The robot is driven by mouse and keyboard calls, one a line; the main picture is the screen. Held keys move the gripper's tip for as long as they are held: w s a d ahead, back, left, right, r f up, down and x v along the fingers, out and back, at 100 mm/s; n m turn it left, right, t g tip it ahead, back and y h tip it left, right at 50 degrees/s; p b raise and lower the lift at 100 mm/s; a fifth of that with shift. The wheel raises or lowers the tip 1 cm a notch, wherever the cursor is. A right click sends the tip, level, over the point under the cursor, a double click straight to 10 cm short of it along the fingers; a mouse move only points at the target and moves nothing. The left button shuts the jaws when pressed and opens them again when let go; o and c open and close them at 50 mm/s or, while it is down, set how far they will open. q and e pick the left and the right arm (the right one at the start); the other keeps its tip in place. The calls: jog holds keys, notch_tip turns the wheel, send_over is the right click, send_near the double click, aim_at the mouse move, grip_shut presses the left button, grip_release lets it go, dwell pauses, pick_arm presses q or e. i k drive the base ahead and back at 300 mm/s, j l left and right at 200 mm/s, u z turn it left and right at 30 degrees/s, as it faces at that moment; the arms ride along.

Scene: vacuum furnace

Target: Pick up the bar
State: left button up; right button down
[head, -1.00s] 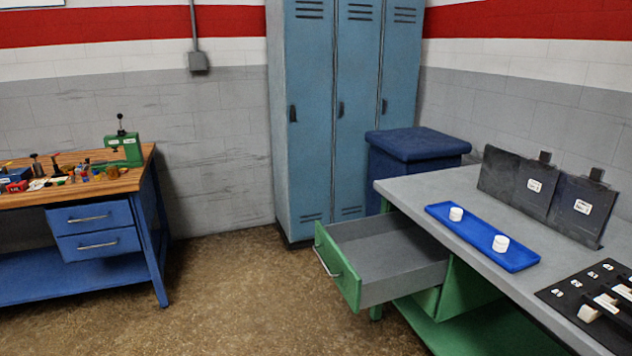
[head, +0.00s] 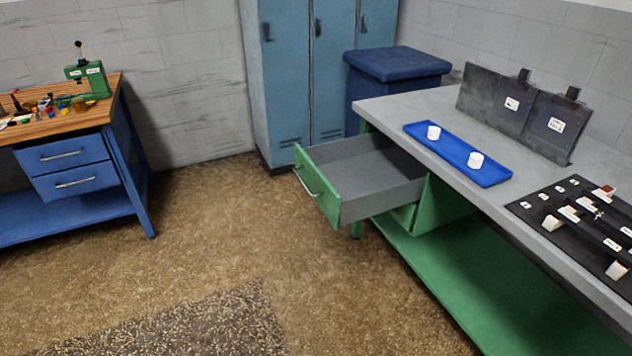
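Several dark bar-like pieces (head: 588,228) with white blocks at their ends lie on a black mat (head: 534,206) on the grey bench at the right edge of the head view. One white block (head: 552,223) stands out at the mat's front left. I cannot tell which of these pieces is the bar. The right part of the mat is cut off by the picture's edge. Neither of my grippers is in view.
The grey bench (head: 395,107) holds a blue tray (head: 452,152) with two white cylinders, and dark panels (head: 522,108) stand behind. Its green drawer (head: 319,191) is pulled out. A blue workbench (head: 70,170) stands at left. The floor between (head: 250,255) is clear.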

aim_at(621, 230)
jog(key=z, duration=1.25)
